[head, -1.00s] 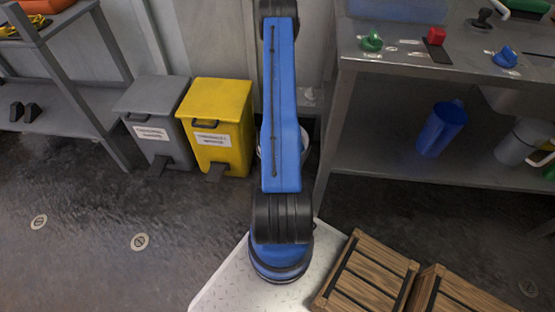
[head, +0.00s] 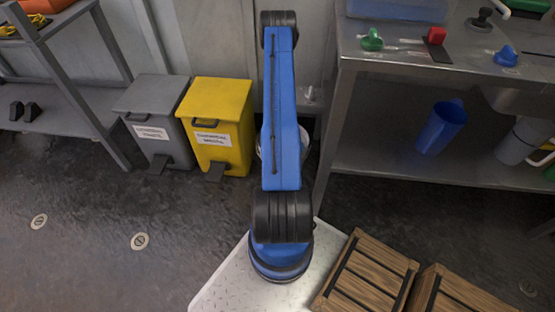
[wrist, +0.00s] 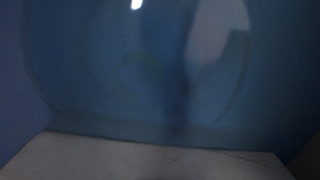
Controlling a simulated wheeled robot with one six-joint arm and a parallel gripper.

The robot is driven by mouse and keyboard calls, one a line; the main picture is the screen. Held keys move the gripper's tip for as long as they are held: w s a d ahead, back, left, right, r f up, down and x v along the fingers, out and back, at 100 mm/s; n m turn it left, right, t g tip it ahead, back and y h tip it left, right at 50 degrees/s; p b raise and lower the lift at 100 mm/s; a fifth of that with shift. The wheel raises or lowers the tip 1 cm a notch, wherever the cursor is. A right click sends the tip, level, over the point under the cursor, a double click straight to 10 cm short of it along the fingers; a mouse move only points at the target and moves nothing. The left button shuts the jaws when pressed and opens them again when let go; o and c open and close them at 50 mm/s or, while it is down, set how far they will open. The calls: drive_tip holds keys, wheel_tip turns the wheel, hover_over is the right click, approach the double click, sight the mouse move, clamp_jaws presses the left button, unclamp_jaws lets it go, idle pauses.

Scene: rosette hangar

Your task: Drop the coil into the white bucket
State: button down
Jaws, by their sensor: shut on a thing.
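The white bucket (head: 304,146) stands on the floor behind my blue arm, between the yellow bin and the metal bench. Only slivers of its rim and side show past the arm in the head view. My gripper is not visible in the head view, where the arm hides what lies behind it. I cannot make out a coil there. The wrist view is dark and blurred. A smooth blue surface with a faint round outline fills most of it, above a pale strip. I cannot tell what these are, and no fingertips can be made out.
A yellow bin (head: 222,125) and a grey bin (head: 157,120) stand left of the bucket. The metal bench (head: 390,68) is to the right, with a blue jug (head: 441,127) on its lower shelf. Wooden crates (head: 366,277) lie in front right. The left floor is open.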

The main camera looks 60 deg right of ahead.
drive_tip(key=shift+f, duration=0.1)
drive_tip(key=c, duration=1.9)
unclamp_jaws()
wheel_tip(320, 180, up, 13)
